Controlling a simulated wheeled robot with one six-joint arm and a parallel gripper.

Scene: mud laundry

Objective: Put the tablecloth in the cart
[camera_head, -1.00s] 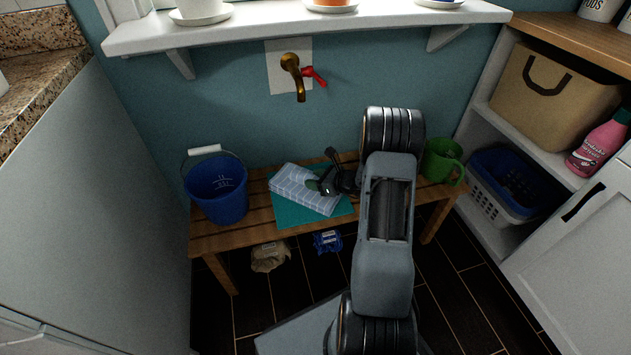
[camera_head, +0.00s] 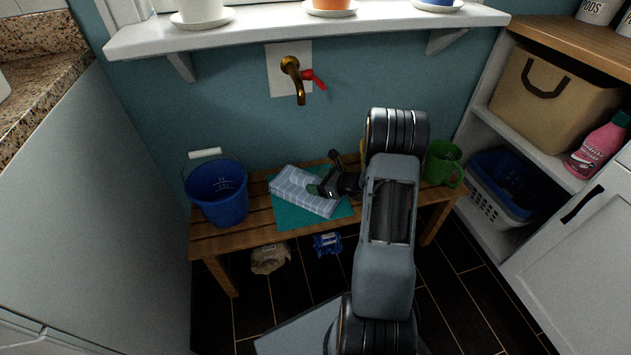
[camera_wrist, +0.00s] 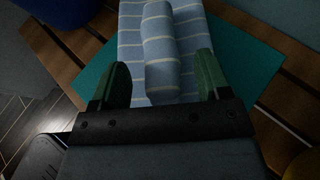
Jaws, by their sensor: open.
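The folded tablecloth (camera_head: 300,192), light blue with pale stripes, lies on a teal mat (camera_head: 284,217) on the wooden bench. In the wrist view, the tablecloth (camera_wrist: 188,50) has a raised roll along its middle. My gripper (camera_head: 325,172) is at the cloth's right end. In the wrist view, the green fingers of my gripper (camera_wrist: 163,75) are open, one on each side of the roll, with gaps showing. Whether the fingertips touch the lower layer cannot be told. I see no cart in these views.
A blue bucket (camera_head: 217,192) stands left on the bench (camera_head: 240,238), and a green mug (camera_head: 441,163) right. A brass tap (camera_head: 295,80) juts from the wall under a white sill (camera_head: 310,27). Shelves at right hold a laundry basket (camera_head: 500,190). Two small bundles lie beneath the bench.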

